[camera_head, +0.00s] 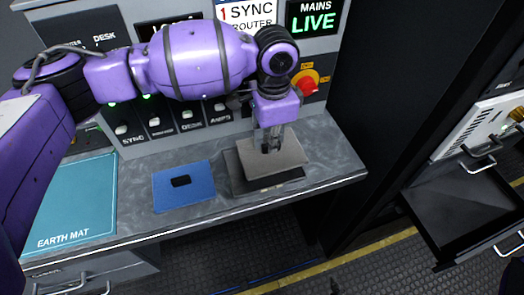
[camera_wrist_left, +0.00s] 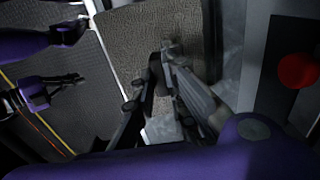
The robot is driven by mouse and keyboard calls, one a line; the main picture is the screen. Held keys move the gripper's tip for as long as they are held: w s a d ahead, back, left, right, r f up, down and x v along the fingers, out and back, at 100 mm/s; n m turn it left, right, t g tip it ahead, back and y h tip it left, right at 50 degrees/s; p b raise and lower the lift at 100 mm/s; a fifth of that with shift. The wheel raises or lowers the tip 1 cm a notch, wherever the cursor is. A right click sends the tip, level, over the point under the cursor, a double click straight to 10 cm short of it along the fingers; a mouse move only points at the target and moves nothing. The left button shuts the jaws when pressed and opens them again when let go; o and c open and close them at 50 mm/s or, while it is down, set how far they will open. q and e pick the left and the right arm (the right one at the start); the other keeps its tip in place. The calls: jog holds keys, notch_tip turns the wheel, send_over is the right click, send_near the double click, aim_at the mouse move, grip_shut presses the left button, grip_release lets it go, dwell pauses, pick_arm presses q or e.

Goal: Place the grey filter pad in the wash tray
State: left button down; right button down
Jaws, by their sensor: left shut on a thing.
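The grey filter pad (camera_head: 288,151) is a flat, light grey square at the right of the worktop. My left gripper (camera_head: 268,147) reaches down from above and is shut on it. In the left wrist view the pad (camera_wrist_left: 125,38) fills the upper middle as a speckled surface, with the left gripper's fingers (camera_wrist_left: 160,75) against it. A dark, shallow tray (camera_head: 238,181), which looks like the wash tray, lies under the pad and shows along its left and front. I cannot tell whether the pad touches it. Purple arm parts with dark fingers, seemingly my right gripper (camera_wrist_left: 62,85), show in the left wrist view.
A teal earth mat (camera_head: 75,205) is farther left. A switch panel with a red button (camera_head: 305,83) stands behind. An open drawer (camera_head: 455,205) is at the right.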

aim_at(262, 152)
pick_arm(q)
jog(key=shift+w+a+f, duration=0.1)
jog(key=shift+a+f, duration=0.25)
jog(key=shift+f, duration=0.05)
jog(key=f, duration=0.1)
jog(key=a+f, duration=0.1)
jog(key=f, duration=0.2)
jog(key=shift+w+a+f, duration=0.2)
jog(key=shift+w+a, duration=0.05)
jog(key=shift+a, duration=0.05)
jog(key=shift+d+f, duration=0.1)
jog(key=shift+f, duration=0.1)
jog(key=shift+f, duration=0.15)
jog(key=c, duration=1.8)
grip_release()
jog(key=shift+o, duration=0.2)
notch_tip(262, 152, up, 12)
